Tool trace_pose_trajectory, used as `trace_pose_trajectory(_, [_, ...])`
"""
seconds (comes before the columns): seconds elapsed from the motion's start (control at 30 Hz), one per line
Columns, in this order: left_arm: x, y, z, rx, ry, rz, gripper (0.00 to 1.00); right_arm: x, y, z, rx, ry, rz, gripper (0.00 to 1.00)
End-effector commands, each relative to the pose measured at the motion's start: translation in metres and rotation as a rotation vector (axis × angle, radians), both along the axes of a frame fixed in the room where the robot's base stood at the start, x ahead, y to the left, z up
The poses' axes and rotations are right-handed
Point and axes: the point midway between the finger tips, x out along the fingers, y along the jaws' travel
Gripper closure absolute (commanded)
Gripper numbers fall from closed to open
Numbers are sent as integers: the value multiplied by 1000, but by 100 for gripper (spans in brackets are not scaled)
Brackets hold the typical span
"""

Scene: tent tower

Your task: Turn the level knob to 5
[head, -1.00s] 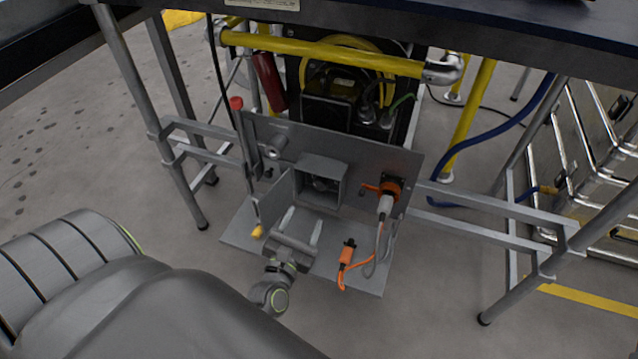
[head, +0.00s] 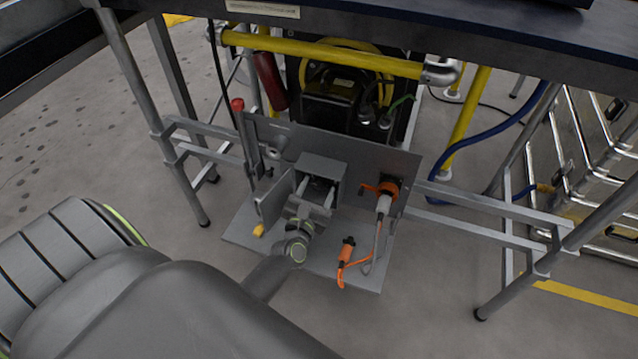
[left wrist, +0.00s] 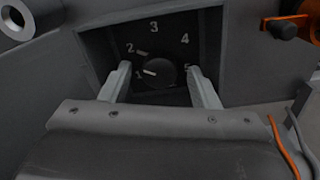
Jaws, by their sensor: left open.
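The level knob (left wrist: 166,75) is a dark round dial inside a recessed grey box, with numbers 1 to 5 around it. Its white mark points left, close to the 1. The box (head: 322,163) stands on a grey panel in the head view; its small door (head: 274,201) hangs open on the left. My left gripper (head: 318,190) reaches into the box opening. In the left wrist view its open fingers (left wrist: 159,82) stand on either side of the knob. I cannot tell whether they touch it. The knob is not clear in the head view. My right gripper is not in view.
An orange connector with a grey cable (head: 384,203) is plugged into the panel right of the box. Another orange plug (head: 346,250) lies on the shelf (head: 367,277). A yellow bar (head: 330,55) and the dark tabletop (head: 440,22) lie above.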

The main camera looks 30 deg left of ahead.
Motion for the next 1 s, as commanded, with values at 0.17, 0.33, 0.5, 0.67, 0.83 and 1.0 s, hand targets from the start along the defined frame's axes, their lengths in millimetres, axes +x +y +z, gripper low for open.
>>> trace_pose_trajectory(0.17, [15, 4, 0, 1, -1, 0, 44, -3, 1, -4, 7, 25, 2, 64])
trace_pose_trajectory(0.33, [17, 5, 0, 1, 0, 1, 44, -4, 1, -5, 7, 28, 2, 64])
trace_pose_trajectory(0.5, [17, 5, 0, 0, 0, 1, 44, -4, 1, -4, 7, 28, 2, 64])
trace_pose_trajectory(0.67, [17, 5, 0, 0, 0, 1, 65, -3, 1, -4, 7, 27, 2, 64])
trace_pose_trajectory(0.83, [17, 5, 0, 0, 0, 1, 87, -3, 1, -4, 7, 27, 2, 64])
trace_pose_trajectory(1.0, [17, 5, 0, 6, 1, 1, 89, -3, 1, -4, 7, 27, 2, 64])
